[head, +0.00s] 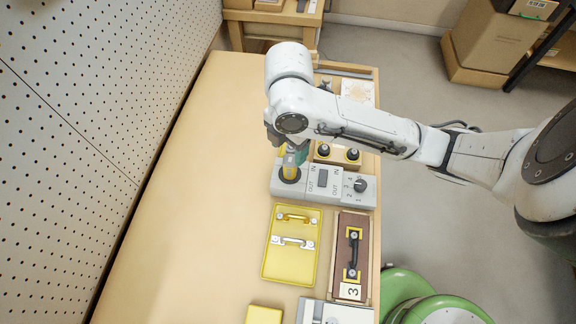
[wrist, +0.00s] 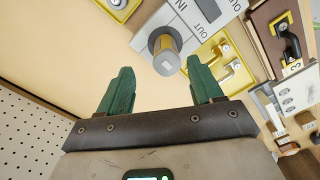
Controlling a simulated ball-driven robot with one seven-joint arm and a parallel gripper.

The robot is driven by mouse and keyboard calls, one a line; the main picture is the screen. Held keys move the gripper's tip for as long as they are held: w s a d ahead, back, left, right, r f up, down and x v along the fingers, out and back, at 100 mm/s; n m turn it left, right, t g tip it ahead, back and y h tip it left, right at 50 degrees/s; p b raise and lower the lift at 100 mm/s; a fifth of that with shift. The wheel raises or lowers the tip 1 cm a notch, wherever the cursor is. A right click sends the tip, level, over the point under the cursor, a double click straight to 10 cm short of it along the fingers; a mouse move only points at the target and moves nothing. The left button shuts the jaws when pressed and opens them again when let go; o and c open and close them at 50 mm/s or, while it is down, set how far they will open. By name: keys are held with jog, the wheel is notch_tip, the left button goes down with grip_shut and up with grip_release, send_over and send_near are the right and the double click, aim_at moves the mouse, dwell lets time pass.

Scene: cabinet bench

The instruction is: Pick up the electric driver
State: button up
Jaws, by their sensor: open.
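A yellow-and-grey cylinder, which looks like the electric driver (wrist: 166,48), stands upright in a grey block (wrist: 186,20) marked IN and OUT. In the head view the driver (head: 290,172) shows as a short yellow piece over a dark round seat in the grey block (head: 314,190); my gripper partly hides it. My gripper (wrist: 160,70) has two green fingers, spread wide and empty. In the wrist view the driver's end lies just beyond the fingertips, about midway between them. In the head view my gripper (head: 294,156) is right above the driver.
The block also carries a dark switch (head: 322,178) and a knob (head: 360,185). A yellow tray (head: 270,262) with handles and a brown panel (head: 344,228) with a black handle lie nearer. A perforated wall (head: 90,100) stands left. The bench's left half is clear.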

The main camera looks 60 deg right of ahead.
aim_at(290, 160)
jog(key=shift+f, duration=0.75)
jog(key=shift+s+a+f, duration=0.15)
jog(key=shift+s+f, duration=0.05)
jog(key=shift+f, duration=1.1)
jog(key=shift+s+a+f, duration=0.15)
jog(key=shift+f, duration=1.15)
grip_shut()
